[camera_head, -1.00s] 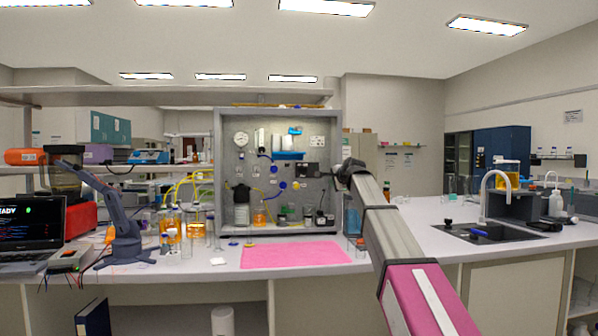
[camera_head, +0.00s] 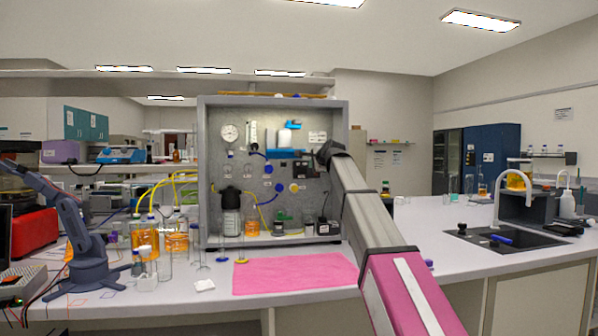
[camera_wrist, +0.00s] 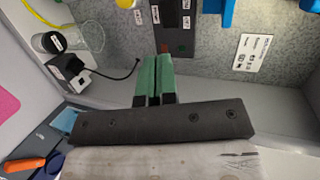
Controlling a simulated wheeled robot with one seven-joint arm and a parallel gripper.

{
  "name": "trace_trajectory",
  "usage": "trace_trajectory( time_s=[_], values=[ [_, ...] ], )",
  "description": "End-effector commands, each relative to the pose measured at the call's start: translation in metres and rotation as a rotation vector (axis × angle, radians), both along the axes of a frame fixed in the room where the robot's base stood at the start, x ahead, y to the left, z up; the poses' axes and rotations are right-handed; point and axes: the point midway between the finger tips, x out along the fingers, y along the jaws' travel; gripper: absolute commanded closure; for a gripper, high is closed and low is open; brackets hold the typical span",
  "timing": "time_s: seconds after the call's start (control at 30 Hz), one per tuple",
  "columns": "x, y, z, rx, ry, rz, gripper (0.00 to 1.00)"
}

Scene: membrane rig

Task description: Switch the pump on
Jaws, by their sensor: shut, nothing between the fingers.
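The membrane rig (camera_head: 205,170) is a grey open cabinet on the bench, with gauges, valves and tubing on its back panel. A dark control box (camera_head: 303,172) sits on that panel at the right; in the wrist view a dark plate with labels and small controls (camera_wrist: 178,28) lies just beyond my fingertips. I cannot tell which control is the pump's switch or its state. My gripper (camera_head: 324,152) is inside the cabinet's right side, close to the box. Its green fingers (camera_wrist: 163,60) are shut and empty; I cannot tell whether they touch the plate.
A pink mat (camera_head: 295,273) lies before the rig. Bottles with orange liquid (camera_head: 145,240) and a small blue arm (camera_head: 85,250) stand left. A sink (camera_head: 495,239) is right. In the wrist view, a black plug with a cable (camera_wrist: 75,66) and a jar (camera_wrist: 50,42) are near the cabinet wall.

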Motion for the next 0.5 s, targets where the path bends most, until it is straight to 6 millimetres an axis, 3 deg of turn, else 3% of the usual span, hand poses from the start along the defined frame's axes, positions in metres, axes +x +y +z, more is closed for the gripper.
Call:
trace_trajectory(
  time_s=[0.27, 0.5],
  values=[
    [0.002, 0.001, -0.001, 0.000, 0.000, 0.000, 1.00],
    [0.019, 0.009, -0.006, 0.000, 0.001, 0.001, 1.00]
  ],
)
